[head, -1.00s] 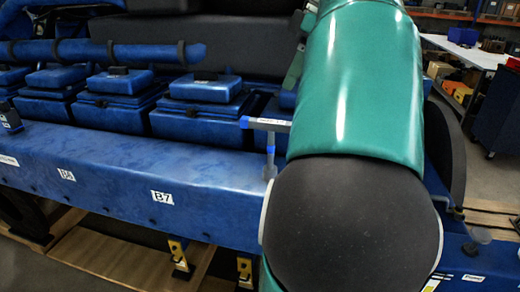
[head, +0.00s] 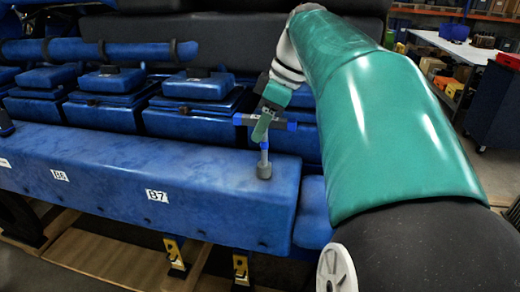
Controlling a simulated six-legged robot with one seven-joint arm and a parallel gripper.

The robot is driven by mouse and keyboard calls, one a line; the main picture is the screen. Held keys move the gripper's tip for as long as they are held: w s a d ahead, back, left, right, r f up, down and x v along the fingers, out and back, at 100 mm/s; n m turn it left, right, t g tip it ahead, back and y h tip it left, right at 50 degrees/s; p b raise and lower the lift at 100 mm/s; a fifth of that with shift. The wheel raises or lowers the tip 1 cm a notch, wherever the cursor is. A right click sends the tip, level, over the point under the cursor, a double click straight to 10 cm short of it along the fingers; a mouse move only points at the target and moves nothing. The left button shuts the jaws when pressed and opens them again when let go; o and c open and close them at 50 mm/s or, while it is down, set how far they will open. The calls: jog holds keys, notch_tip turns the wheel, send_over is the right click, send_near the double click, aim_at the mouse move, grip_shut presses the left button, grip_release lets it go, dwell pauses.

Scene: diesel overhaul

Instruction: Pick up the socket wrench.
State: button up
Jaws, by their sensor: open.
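The socket wrench (head: 264,170) stands upright on the blue engine ledge. It has a grey socket at the bottom, a thin shaft and a blue-ended crossbar at the top, like a T. My gripper (head: 263,124) is at the crossbar, with a teal finger in front of its middle. The jaws are open. The second finger is hidden, and I cannot tell whether either finger touches the wrench.
A workbench (head: 455,45) and shelves stand at the back right.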

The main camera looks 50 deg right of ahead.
jog(key=shift+w+f, duration=0.25)
jog(key=shift+f, duration=0.15)
grip_shut()
jog(key=shift+r, duration=0.1)
